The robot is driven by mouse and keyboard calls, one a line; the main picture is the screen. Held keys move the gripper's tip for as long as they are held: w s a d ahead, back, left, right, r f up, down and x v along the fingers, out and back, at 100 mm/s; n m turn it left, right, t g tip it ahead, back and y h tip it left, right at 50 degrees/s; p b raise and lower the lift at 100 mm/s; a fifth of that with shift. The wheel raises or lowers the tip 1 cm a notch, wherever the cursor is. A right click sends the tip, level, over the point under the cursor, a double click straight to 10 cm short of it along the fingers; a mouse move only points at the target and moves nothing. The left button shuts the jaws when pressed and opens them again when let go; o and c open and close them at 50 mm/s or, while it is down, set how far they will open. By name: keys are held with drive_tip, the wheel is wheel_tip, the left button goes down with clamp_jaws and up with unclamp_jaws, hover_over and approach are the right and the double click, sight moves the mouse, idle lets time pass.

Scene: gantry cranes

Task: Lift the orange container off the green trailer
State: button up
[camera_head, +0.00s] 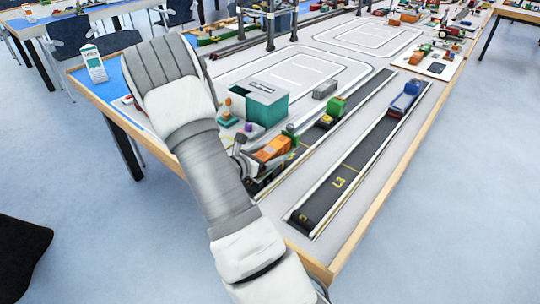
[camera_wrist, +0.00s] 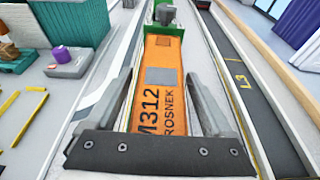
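The orange container (camera_wrist: 163,80), with dark lettering and a grey patch on top, lies lengthwise under my gripper (camera_wrist: 158,78) in the wrist view. One finger is on each side of it. A gap shows at the left finger; the right finger is very close to its side. The green trailer (camera_wrist: 171,31) shows only as a green end beyond the container; the rest is hidden beneath. In the head view the orange container (camera_head: 273,149) is just right of my arm, on the near dark lane, and my gripper is mostly hidden behind the arm.
A teal and grey box building (camera_head: 260,103) stands behind the container. A green block (camera_head: 337,106) is farther along the same lane. A blue vehicle (camera_head: 404,100) is on the parallel right lane (camera_head: 345,172), whose near part is clear. Crane legs (camera_head: 270,28) stand at the back.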

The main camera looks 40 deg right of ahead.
clamp_jaws()
